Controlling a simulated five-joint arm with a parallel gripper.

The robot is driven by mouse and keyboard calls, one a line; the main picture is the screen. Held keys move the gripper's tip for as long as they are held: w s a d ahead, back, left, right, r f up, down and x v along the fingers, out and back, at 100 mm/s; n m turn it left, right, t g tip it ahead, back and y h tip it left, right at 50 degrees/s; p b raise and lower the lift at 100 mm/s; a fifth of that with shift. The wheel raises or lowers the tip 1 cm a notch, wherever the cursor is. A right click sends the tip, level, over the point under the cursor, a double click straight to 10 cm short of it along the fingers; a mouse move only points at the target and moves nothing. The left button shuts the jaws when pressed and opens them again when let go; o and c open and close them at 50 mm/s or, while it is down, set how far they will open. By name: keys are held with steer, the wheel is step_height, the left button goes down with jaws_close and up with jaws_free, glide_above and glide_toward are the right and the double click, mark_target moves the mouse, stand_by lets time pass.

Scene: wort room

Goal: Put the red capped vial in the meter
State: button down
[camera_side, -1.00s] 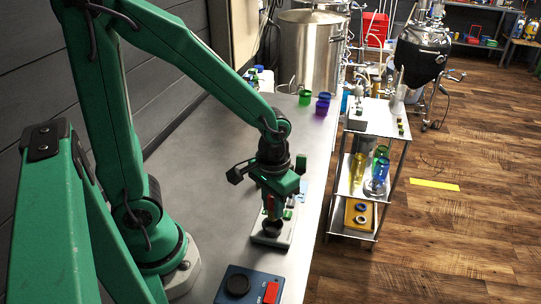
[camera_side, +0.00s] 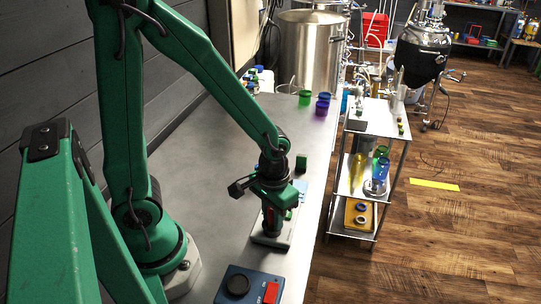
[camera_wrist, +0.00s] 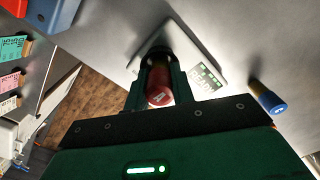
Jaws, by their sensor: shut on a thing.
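My gripper (camera_side: 271,220) is shut on the red capped vial (camera_wrist: 160,90), with its fingers on either side of it. In the wrist view the red cap faces the camera and the vial's lower part is mostly hidden. The meter (camera_side: 270,241) is a pale, flat device on the bench under my gripper. The vial is upright over the meter's dark round well. I cannot tell how far its lower end is in the well.
A blue capped vial (camera_wrist: 268,98) stands beside the meter. A blue box (camera_side: 240,286) with a black round top and red switch is at the bench's front. A steel cart (camera_side: 372,120) is to the right.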

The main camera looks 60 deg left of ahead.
steer(key=shift+s+f, duration=0.1)
steer(key=shift+f, duration=0.4)
steer(key=c, duration=1.3)
jaws_free()
steer(key=shift+o, duration=0.2)
steer(key=shift+r, duration=0.2)
steer(key=shift+o, duration=0.4)
step_height(320, 180, up, 13)
steer(key=shift+a+r, duration=0.1)
steer(key=s+a+r+m+t, duration=0.2)
steer(key=s+a+r+t, duration=0.1)
steer(key=r, duration=0.4)
steer(key=shift+s+a+t, duration=0.35)
steer(key=shift+a+t, duration=0.15)
steer(key=shift+t, duration=0.8)
